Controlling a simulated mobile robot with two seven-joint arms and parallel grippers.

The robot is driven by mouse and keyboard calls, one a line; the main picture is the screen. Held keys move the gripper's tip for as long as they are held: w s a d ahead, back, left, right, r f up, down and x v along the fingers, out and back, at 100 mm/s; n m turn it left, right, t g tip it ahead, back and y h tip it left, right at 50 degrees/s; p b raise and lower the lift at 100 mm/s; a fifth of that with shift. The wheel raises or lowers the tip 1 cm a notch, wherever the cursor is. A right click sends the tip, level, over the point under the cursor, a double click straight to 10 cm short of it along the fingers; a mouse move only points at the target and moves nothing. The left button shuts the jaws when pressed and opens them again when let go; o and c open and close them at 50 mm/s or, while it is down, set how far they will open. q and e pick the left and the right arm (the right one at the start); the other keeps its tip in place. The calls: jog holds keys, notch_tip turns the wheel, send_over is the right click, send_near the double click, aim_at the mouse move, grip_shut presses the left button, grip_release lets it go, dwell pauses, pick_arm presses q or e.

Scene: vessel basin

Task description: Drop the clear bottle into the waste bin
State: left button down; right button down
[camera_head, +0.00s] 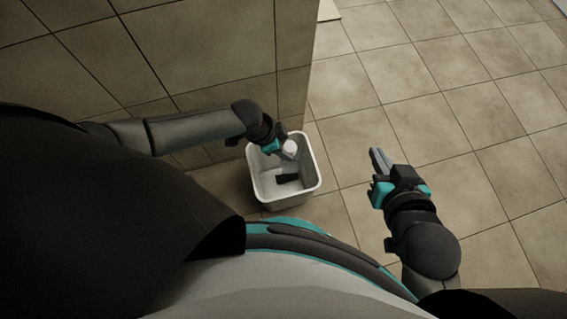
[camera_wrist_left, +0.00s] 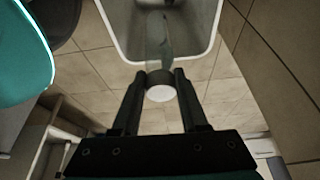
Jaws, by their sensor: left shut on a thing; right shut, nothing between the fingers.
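The clear bottle (camera_wrist_left: 159,38) is see-through with a dark band and a white cap, and it shows between the fingers in the left wrist view. My left gripper (camera_wrist_left: 160,75) is shut on it near the cap end. In the head view my left gripper (camera_head: 284,147) is at the far part of the white waste bin (camera_head: 312,191), over its opening, with the bottle's white cap (camera_head: 290,147) visible. The bottle's body is hard to make out there. My right gripper (camera_head: 379,160) is shut and empty, above the floor to the right of the bin.
A dark item or shadow (camera_head: 287,179) shows inside the bin; I cannot tell which. A tiled wall (camera_head: 215,60) rises behind and left of the bin. The tiled floor (camera_head: 470,110) to the right is clear.

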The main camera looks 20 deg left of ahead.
jog(key=shift+a, duration=0.1)
pick_arm(q)
jog(key=shift+c, duration=1.8)
grip_release()
jog(key=shift+p+v, duration=0.65)
jog(key=shift+v, duration=0.3)
pick_arm(e)
jog(key=s+d+g+h+p, duration=0.3)
jog(key=s+d+g, duration=0.2)
jog(key=d+g, duration=0.15)
pick_arm(q)
jog(key=p+v, duration=0.5)
jog(key=v, duration=0.8)
pick_arm(e)
jog(key=s+f+g, duration=0.1)
jog(key=s+f, duration=0.2)
jog(key=f, duration=0.9)
jog(key=shift+d, duration=0.3)
